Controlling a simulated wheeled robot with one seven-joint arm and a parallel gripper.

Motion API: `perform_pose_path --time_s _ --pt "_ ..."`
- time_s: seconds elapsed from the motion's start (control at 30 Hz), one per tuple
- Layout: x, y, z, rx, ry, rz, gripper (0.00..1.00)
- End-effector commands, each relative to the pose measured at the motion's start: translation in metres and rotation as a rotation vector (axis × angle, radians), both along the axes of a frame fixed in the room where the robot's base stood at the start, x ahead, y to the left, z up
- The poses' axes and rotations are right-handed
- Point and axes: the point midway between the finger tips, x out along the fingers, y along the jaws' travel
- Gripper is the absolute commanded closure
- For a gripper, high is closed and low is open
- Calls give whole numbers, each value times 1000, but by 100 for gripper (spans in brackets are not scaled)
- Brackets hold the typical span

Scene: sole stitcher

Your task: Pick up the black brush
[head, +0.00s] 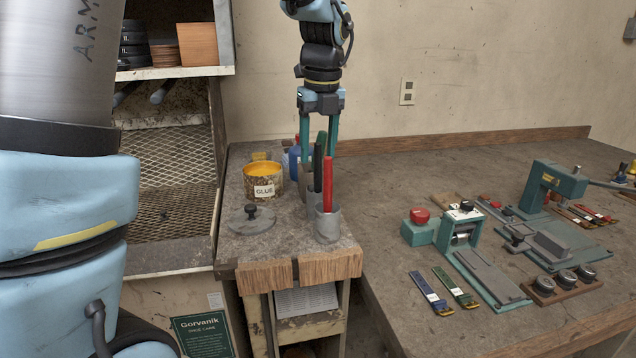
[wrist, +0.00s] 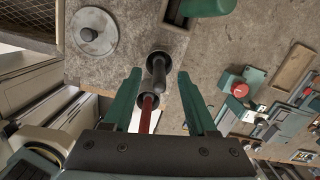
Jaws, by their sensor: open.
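The black brush (head: 318,165) stands handle-up in a metal cup (head: 311,204) on the small worktop in the head view. In the wrist view its dark handle (wrist: 158,72) shows between the two fingertips. My gripper (head: 318,150) points down over the cups with its teal fingers spread. It also shows open in the wrist view (wrist: 160,78). The fingers appear on either side of the handle; I cannot tell whether they touch it. A red-handled tool (head: 327,185) stands in the front cup (head: 328,228), close by, and partly hides the black brush's cup.
A glue tin (head: 263,182) and a lid with a knob (head: 251,219) stand left of the cups. A blue bottle (head: 293,158) is behind. A shelf unit (head: 222,160) stands left.

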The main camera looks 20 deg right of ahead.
Motion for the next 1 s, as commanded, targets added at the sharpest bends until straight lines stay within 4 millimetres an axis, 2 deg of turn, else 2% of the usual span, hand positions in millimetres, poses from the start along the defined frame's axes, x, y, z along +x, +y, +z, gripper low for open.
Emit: perform_pose_path --time_s 0.2,0.47,0.9,0.97,1.0 --pt "3 1 -23 1 2 0 42" --pt "3 1 -26 0 0 0 43" --pt "3 1 -25 0 0 0 93" --pt "3 1 -25 0 0 0 100" --pt "3 1 -25 0 0 0 100"
